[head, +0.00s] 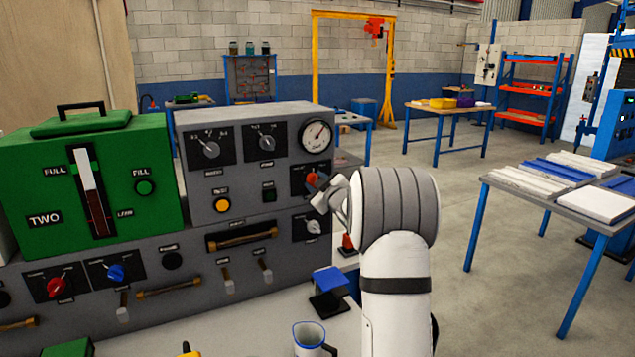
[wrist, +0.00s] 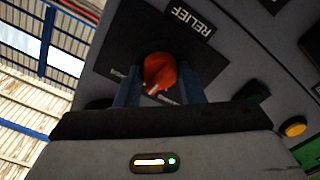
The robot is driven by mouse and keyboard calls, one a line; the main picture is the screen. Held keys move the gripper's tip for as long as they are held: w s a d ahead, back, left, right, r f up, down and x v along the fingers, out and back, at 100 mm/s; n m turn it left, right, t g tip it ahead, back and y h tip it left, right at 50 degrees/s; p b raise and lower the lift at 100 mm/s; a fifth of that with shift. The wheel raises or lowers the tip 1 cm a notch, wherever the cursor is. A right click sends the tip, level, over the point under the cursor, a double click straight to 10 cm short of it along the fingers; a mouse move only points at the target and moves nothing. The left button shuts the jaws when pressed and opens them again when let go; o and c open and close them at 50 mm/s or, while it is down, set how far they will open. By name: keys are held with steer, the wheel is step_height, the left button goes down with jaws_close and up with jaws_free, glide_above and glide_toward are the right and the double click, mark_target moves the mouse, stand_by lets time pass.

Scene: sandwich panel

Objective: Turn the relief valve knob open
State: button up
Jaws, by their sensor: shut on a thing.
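The relief valve knob is red-orange with a pale pointer mark. In the wrist view the knob (wrist: 160,70) sits on a dark plate (wrist: 205,62) below the RELIEF label (wrist: 188,17). My gripper (wrist: 160,88) has a finger on each side of the knob and is shut on it. In the head view the knob (head: 312,179) shows at the right end of the grey upper panel, with my gripper (head: 322,190) at it. My arm comes in from the right. The scale text beside the knob is partly hidden by the fingers.
A pressure gauge (head: 316,136) is above the knob, and another selector knob (head: 313,226) is below it. An amber button (head: 222,205) and a dark green button (head: 269,195) are to the left. A green case (head: 150,211) stands further left. A mug (head: 309,338) stands on the bench.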

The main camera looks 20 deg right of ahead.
steer(key=shift+m+p, duration=1.2)
steer(key=shift+m, duration=2.4)
steer(key=o, duration=1)
steer(key=s+b, duration=0.1)
steer(key=s, duration=0.6)
steer(key=shift+s+d+b, duration=0.15)
steer(key=shift+s+b, duration=0.15)
steer(key=shift+s, duration=0.1)
